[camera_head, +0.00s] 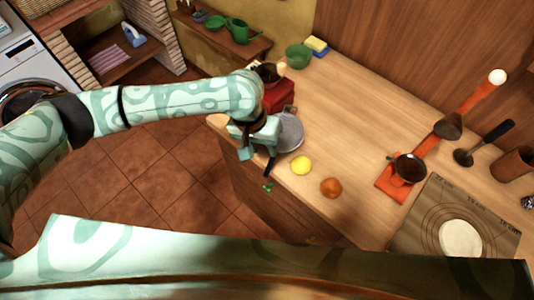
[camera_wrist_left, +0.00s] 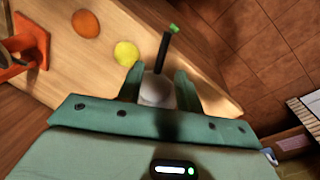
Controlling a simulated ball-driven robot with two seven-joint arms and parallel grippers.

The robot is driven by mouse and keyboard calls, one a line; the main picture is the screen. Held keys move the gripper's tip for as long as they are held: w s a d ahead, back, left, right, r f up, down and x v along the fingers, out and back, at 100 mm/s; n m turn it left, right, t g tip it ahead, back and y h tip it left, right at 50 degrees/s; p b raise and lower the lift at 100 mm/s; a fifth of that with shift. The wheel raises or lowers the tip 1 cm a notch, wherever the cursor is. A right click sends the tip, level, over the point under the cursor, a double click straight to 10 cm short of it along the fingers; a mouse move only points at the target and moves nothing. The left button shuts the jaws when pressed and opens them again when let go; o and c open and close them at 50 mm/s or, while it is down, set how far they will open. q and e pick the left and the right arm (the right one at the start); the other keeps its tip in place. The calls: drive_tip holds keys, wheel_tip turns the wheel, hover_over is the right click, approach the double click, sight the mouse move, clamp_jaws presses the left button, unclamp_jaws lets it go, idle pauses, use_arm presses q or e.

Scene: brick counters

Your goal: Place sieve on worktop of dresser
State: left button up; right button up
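The sieve has a round grey bowl (camera_head: 290,132) and a black handle with a green tip. In the head view it is at the left edge of the dresser's wooden worktop (camera_head: 345,130), with its handle pointing out past the edge. I cannot tell whether it rests on the wood. My left gripper (camera_head: 257,143) is right beside it, fingers apart. In the left wrist view the sieve (camera_wrist_left: 157,90) shows between the spread fingers, with clear gaps beside the handle. My right gripper is not in view.
A yellow lemon (camera_head: 300,166) and an orange (camera_head: 331,187) lie near the front edge. A red object (camera_head: 281,93) stands behind my gripper. A green bowl (camera_head: 298,56) is at the back. A dark cup (camera_head: 410,168) on an orange stand and a mat (camera_head: 418,225) with dough are right.

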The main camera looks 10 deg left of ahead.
use_arm(q)
drive_tip(key=r, duration=0.3)
drive_tip(key=shift+a+r+p, duration=0.25)
drive_tip(key=shift+a+p, duration=0.05)
drive_tip(key=shift+a, duration=0.05)
